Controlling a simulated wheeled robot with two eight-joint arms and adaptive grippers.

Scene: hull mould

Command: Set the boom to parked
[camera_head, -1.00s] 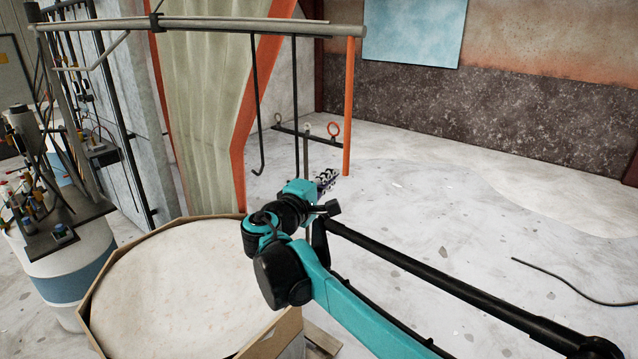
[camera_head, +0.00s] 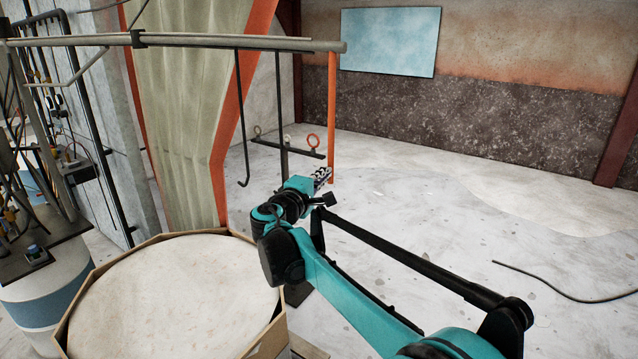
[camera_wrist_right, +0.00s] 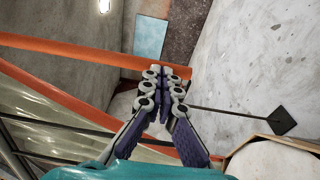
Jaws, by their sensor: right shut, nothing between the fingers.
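The boom (camera_head: 210,43) is a long grey horizontal bar across the upper left of the head view. An orange pole (camera_head: 331,115) hangs down from near its right end. My right gripper (camera_head: 322,175) is shut and empty, close to the pole's lower end in the head view; I cannot tell if they touch. In the right wrist view the shut fingers (camera_wrist_right: 165,72) lie in front of an orange bar (camera_wrist_right: 90,53), probably the pole, whose end shows just beyond the fingertips. My left gripper is not in view.
A dark post with a crossbar and rings (camera_head: 313,141) stands behind my gripper, near a hanging dark hook (camera_head: 243,150). A round pale-topped container (camera_head: 175,300) is at lower left, beside a drum (camera_head: 40,300). The floor to the right is mostly clear, with a cable (camera_head: 560,285).

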